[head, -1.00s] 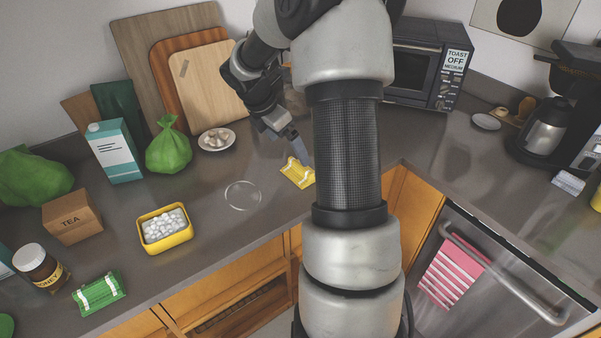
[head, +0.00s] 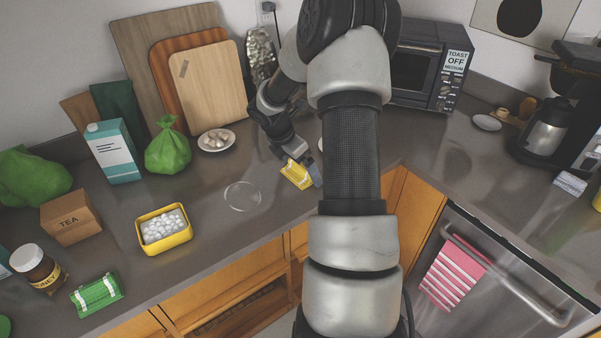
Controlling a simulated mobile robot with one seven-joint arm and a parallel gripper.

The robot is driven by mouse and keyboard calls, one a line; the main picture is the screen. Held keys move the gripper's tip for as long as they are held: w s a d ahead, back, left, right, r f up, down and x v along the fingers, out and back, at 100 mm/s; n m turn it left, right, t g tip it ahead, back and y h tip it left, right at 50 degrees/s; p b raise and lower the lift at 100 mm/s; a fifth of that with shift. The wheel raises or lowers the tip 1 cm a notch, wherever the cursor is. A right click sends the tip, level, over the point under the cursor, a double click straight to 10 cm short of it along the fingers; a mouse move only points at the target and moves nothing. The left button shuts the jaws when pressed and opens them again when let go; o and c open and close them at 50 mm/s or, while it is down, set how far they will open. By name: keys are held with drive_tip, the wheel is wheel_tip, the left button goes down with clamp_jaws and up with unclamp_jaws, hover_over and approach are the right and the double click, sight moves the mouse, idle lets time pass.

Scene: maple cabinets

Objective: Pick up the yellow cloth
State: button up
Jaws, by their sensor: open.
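The yellow cloth (head: 297,175) lies folded on the grey counter, with a pale stripe on it. It is near the counter's front edge, left of my upright arm. My gripper (head: 300,166) is open and low, right at the cloth. One finger shows at the cloth's right side, and the gripper covers part of the cloth's far end. I cannot tell whether the fingers touch it.
A clear round dish (head: 242,196) lies left of the cloth. A yellow tub of white balls (head: 189,244) stands further left. A small plate (head: 231,144) and a green bag (head: 168,150) are behind. A toaster oven (head: 420,70) stands at the back right.

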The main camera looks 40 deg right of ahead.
drive_tip(key=c, duration=1)
drive_tip(key=shift+r, duration=0.15)
drive_tip(key=shift+c, duration=0.2)
wheel_tip(320, 180, up, 10)
drive_tip(key=shift+f+p, duration=0.1)
drive_tip(key=shift+p, duration=0.5)
